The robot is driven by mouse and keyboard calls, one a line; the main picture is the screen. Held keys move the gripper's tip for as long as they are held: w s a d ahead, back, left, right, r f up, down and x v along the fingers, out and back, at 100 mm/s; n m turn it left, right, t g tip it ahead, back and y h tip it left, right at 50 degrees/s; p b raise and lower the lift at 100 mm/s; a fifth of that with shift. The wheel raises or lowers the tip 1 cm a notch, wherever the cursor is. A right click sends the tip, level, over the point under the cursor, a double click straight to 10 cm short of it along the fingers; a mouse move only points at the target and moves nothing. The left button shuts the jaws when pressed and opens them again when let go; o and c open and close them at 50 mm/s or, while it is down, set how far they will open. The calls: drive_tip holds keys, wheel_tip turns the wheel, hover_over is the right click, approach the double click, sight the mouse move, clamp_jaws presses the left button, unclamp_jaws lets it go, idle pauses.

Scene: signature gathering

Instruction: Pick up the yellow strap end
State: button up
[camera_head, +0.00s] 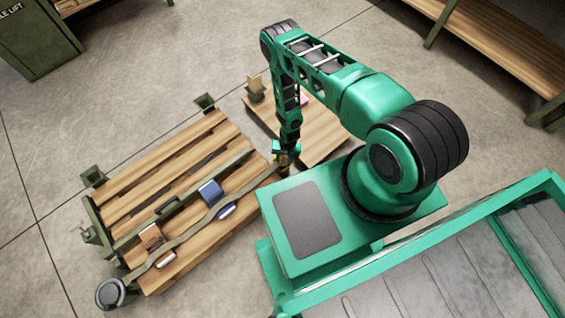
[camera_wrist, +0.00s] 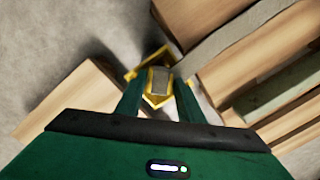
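The yellow strap end (camera_wrist: 158,98) shows in the wrist view as a yellow frame with a grey middle. It lies between the two green fingers of my gripper (camera_wrist: 160,88), which partly cover its sides. The fingers stand apart, and I cannot make out firm contact. In the head view, my gripper (camera_head: 284,162) points down at the near right corner of the slatted wooden pallet (camera_head: 190,150). The dark strap (camera_head: 192,231) runs across the pallet toward it. The strap end is mostly hidden there by my gripper.
A blue item (camera_head: 211,193) and a brown-and-white item (camera_head: 152,238) lie on the pallet by green rails. A smaller wooden board (camera_head: 320,135) with small blocks stands behind my gripper. A wooden shelf (camera_head: 500,40) is at the upper right.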

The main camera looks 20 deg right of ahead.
drive_tip(key=shift+c, duration=0.3)
drive_tip(key=c, duration=0.8)
drive_tip(key=shift+o, duration=0.2)
